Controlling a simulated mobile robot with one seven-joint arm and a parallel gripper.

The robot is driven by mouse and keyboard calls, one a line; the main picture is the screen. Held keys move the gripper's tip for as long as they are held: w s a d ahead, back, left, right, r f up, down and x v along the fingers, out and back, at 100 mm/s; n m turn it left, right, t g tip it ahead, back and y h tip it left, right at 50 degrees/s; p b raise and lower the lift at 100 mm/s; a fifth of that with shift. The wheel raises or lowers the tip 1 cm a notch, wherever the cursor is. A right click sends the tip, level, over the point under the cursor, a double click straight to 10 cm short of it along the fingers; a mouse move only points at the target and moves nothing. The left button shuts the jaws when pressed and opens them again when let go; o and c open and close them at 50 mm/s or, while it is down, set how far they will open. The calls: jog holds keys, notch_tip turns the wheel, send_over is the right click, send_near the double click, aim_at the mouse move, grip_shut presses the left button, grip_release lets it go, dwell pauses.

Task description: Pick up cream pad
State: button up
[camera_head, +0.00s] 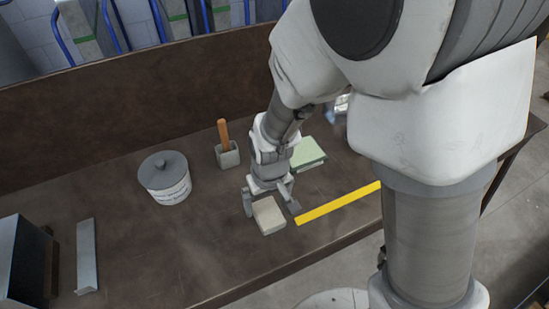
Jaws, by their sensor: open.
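The cream pad (269,216) is a small pale block lying flat on the brown bench, near its front edge. My gripper (271,208) points down over it with the fingers spread, one finger on the pad's left side and one on its right. The gripper is open. I cannot tell whether either finger touches the pad.
A yellow strip (338,204) lies just right of the pad. Behind are a green pad (308,153), a grey holder (228,157) with an orange-brown handle, and a lidded white tub (165,178). A grey metal angle piece (87,256) lies at left. Bench between is clear.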

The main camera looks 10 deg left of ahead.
aim_at(268, 212)
jog(key=f, duration=0.3)
jog(key=f+b, duration=0.1)
jog(key=f, duration=0.1)
jog(key=shift+w, duration=0.35)
jog(key=shift+c, duration=0.2)
jog(key=c, duration=1.2)
jog(key=shift+o, duration=0.2)
jog(key=shift+r, duration=0.1)
